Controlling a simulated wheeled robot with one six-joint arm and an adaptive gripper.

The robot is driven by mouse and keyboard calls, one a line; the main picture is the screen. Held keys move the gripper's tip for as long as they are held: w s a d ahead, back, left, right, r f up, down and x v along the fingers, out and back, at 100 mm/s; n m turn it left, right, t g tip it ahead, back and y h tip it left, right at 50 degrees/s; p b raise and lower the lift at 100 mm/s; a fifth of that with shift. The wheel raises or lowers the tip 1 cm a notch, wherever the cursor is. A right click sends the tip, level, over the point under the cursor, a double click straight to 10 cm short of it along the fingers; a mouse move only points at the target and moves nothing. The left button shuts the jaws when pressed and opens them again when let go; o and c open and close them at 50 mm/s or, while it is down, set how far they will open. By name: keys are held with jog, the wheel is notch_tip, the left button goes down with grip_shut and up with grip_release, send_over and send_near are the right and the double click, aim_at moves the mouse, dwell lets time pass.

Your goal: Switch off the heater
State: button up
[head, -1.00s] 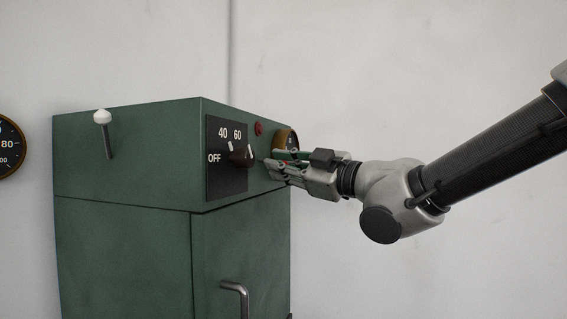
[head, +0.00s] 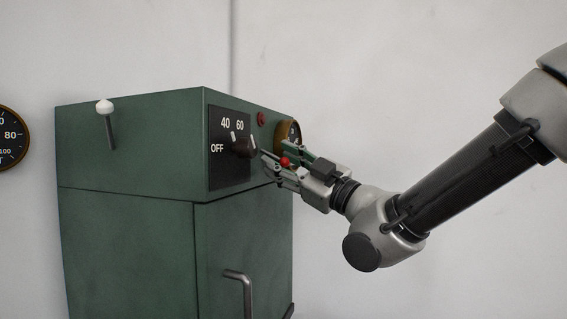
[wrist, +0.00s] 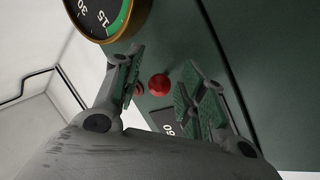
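The heater is a green cabinet (head: 130,150) against the wall. Its front has a black panel marked OFF, 40 and 60 with a dark rotary knob (head: 243,148); which mark the knob points to is hard to tell. To its right, a thin rod with a red ball (head: 285,161) sticks out of the front. My gripper (head: 277,157) is open in front of it, one finger to each side of the ball. In the wrist view the red ball (wrist: 159,85) shows between the open fingers, with a visible gap on each side.
A red lamp (head: 262,118) and a round gauge (head: 288,134) are on the heater's front; the gauge (wrist: 108,15) is close to a finger. A white-tipped lever (head: 106,112) is on the left side, a door handle (head: 240,288) below. The right side is free.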

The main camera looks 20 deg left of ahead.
jog(key=v, duration=0.7)
jog(key=shift+d, duration=0.2)
jog(key=shift+s+f, duration=0.1)
